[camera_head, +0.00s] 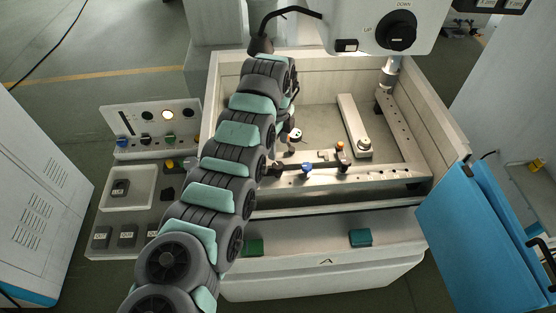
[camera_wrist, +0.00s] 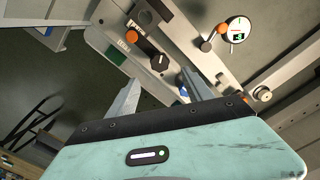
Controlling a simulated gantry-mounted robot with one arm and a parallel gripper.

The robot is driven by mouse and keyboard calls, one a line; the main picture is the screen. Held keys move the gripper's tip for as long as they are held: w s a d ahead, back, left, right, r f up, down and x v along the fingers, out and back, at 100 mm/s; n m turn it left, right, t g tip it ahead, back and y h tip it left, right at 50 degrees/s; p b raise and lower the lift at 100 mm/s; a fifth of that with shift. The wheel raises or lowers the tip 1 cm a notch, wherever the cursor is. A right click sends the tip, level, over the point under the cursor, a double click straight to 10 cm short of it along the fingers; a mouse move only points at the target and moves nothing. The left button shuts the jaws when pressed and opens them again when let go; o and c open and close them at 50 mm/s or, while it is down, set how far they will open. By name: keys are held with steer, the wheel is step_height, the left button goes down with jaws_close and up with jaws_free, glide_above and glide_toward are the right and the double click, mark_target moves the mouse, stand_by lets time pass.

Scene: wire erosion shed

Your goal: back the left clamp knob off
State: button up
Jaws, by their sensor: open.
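In the wrist view my gripper (camera_wrist: 160,92) is open and empty, with its two grey fingers wide apart. Beyond the fingers is a black knob with a white line (camera_wrist: 159,62). A small round silver knob with an orange part (camera_wrist: 262,93) is to the right of the fingers, apart from them. I cannot tell for sure which is the left clamp knob. In the head view a clamp bar (camera_head: 347,118) with a round knob (camera_head: 364,144) lies on the right of the tank. My arm hides the tank's left part and my gripper's jaws there.
A dial gauge (camera_wrist: 235,30) stands close to the work area. A blue part (camera_wrist: 183,87) is near the right finger. The tank walls (camera_head: 440,125) surround the space, and the machine head (camera_head: 355,25) overhangs the back. A blue door (camera_head: 480,235) stands at the right.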

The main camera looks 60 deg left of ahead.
mark_target(278, 165)
step_height(278, 165, down, 9)
steer(key=shift+f, duration=0.15)
stand_by(0.4)
jaws_close()
stand_by(0.5)
